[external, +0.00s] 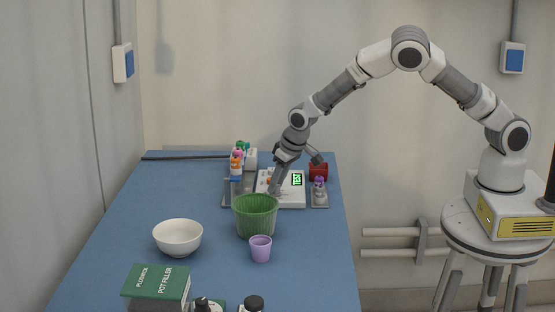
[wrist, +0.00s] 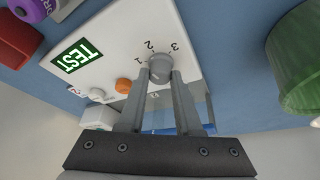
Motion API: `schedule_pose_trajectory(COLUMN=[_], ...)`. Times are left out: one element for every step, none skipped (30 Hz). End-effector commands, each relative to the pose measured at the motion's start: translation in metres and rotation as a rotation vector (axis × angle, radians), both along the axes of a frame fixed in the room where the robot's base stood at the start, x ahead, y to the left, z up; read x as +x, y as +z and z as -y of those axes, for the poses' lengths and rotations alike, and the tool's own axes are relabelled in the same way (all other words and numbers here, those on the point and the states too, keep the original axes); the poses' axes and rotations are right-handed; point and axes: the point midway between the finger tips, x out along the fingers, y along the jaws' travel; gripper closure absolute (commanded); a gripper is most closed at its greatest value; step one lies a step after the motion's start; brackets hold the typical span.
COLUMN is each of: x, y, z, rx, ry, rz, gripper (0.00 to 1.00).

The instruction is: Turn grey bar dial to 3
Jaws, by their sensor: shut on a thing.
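The grey bar dial (wrist: 161,70) sits on a white panel (wrist: 115,42) marked with the digits 1, 2 and 3, seen in the wrist view. My gripper (wrist: 160,78) is shut on the dial, with one finger on each side of it. The exact pointing direction of the bar is hard to tell between the fingers. In the external view my gripper (external: 274,188) reaches down onto the white panel (external: 292,200), and the dial is hidden there.
An orange knob (wrist: 123,86) and a green TEST display (wrist: 83,55) are on the same panel. A green ribbed pot (external: 256,216) stands just in front of the panel. A white bowl (external: 178,238) and a purple cup (external: 260,248) stand nearer on the blue table (external: 215,285).

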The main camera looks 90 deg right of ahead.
Motion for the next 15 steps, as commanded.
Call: schedule_pose_trajectory(x=[-0.0001, 0.0003, 0.0002, 0.0003, 0.0007, 0.0008, 0.0011, 0.0012, 0.0014, 0.0018, 0.0016, 0.0022, 0.0022, 0.0024, 0.0026], y=[0.0027, 0.0027, 0.0023, 0.002, 0.002, 0.0016, 0.0013, 0.0012, 0.0007, 0.0007, 0.0004, -0.0001, -0.0001, -0.0002, -0.0009], z=[-0.0011, -0.0019, -0.0014, -0.0016, -0.002, -0.0017, -0.0021, -0.002, -0.0021, -0.0021, -0.0021, -0.0025, -0.0024, -0.0019, -0.0022], rx=[-0.004, -0.003, -0.004, -0.003, -0.004, -0.004, -0.003, -0.004, -0.003, -0.003, -0.003, -0.003, -0.003, -0.004, -0.003], ry=[-0.04, -0.068, -0.107, -0.136, -0.164, -0.202, -0.231, -0.26, -0.298, -0.327, -0.356, -0.393, -0.421, -0.45, -0.489], rz=[-0.005, -0.005, -0.005, -0.005, -0.004, -0.004, -0.004, -0.003, -0.004, -0.002, -0.003, -0.002, -0.004, -0.002, -0.002], gripper=[1.0, 1.0, 1.0, 1.0, 1.0, 1.0, 1.0, 1.0, 1.0, 1.0, 1.0, 1.0, 1.0, 1.0, 1.0])
